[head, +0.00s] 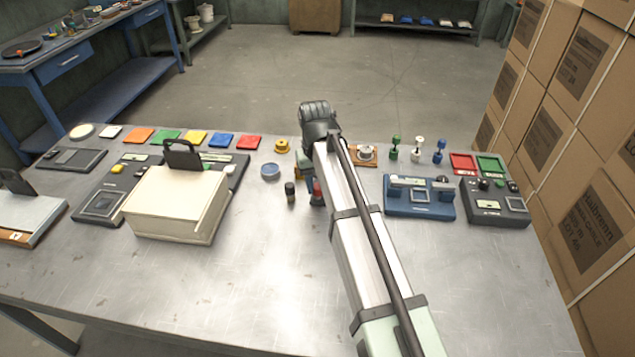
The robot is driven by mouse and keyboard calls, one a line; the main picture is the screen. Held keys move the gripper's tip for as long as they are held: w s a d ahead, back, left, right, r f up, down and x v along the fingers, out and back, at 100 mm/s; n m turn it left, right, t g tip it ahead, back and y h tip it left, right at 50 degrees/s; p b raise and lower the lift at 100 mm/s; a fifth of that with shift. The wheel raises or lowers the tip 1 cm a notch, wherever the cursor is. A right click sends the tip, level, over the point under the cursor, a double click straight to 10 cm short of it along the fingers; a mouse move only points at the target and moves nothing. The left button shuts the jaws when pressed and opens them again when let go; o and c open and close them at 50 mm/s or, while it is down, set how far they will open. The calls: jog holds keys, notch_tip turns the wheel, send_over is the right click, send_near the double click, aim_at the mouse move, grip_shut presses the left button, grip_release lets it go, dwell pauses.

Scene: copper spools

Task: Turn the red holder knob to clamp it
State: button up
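My arm reaches from the lower right toward the back of the metal table (170,290). Its dark end, my gripper (319,120), is above the back edge of the table. Its fingers cannot be made out. I cannot tell whether this is the red holder knob. Green (395,145), white (418,147) and blue (439,149) knobbed holders stand upright at the back right, apart from my gripper.
A dark cylinder (290,192) stands left of the red part. A blue device (418,208) and a dark device (495,212) are on the right. A cream box (172,205) is on the left. Stacked cartons (580,120) border the right side. The front of the table is clear.

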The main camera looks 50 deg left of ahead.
aim_at(316, 187)
jog(key=o, duration=0.4)
jog(key=shift+o, duration=0.2)
notch_tip(316, 187, up, 14)
jog(key=shift+s, duration=0.15)
dwell(0.3)
jog(key=shift+f, duration=0.1)
dwell(0.4)
